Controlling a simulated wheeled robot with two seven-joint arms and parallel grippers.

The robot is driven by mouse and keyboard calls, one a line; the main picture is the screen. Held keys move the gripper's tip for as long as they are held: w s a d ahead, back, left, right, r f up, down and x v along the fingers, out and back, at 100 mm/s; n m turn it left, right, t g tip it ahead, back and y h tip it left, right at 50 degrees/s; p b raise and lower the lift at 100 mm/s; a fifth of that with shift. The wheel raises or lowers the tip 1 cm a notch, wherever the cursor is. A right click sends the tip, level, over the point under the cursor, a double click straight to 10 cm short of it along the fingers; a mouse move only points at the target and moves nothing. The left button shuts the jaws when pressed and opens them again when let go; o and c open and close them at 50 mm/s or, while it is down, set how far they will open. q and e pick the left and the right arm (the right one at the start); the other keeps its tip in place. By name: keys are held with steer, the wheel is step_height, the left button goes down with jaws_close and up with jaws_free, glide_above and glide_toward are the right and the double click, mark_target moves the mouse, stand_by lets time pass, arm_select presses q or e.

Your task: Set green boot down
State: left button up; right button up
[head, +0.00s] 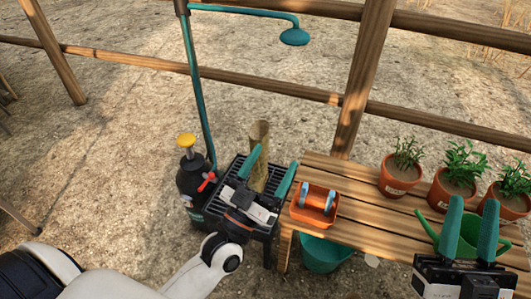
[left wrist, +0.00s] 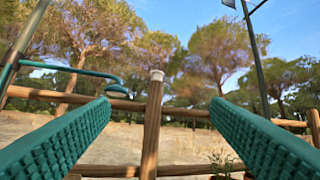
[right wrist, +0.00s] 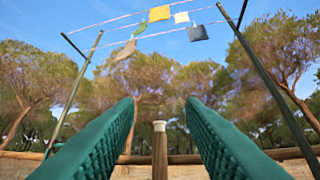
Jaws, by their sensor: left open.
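The boot (head: 260,133) is an olive-green, tall shaft that stands upright on the black slatted rack (head: 236,166). Its lower part is hidden behind my left gripper. My left gripper (head: 273,168) is open over the rack. In the head view its two teal fingers rise on either side of the boot's shaft, but the left wrist view shows nothing between them. My right gripper (head: 468,228) is open and empty over the right end of the wooden bench.
An orange caddy (head: 315,205) sits on the slatted bench (head: 350,235) right of the rack. Potted plants (head: 400,172) and a green watering can (head: 450,232) stand further right. A black tank with a yellow knob (head: 187,141) and a teal shower pipe (head: 195,90) are left. A teal bucket (head: 325,256) is below.

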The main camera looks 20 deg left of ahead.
arm_select(q)
steer(key=s+d+r+m+t+h, duration=0.2)
steer(key=s+r, duration=0.5)
steer(key=r, duration=0.4)
steer(key=shift+d+r+h, duration=0.15)
steer(key=shift+d+h, duration=0.2)
steer(key=shift+h, duration=0.25)
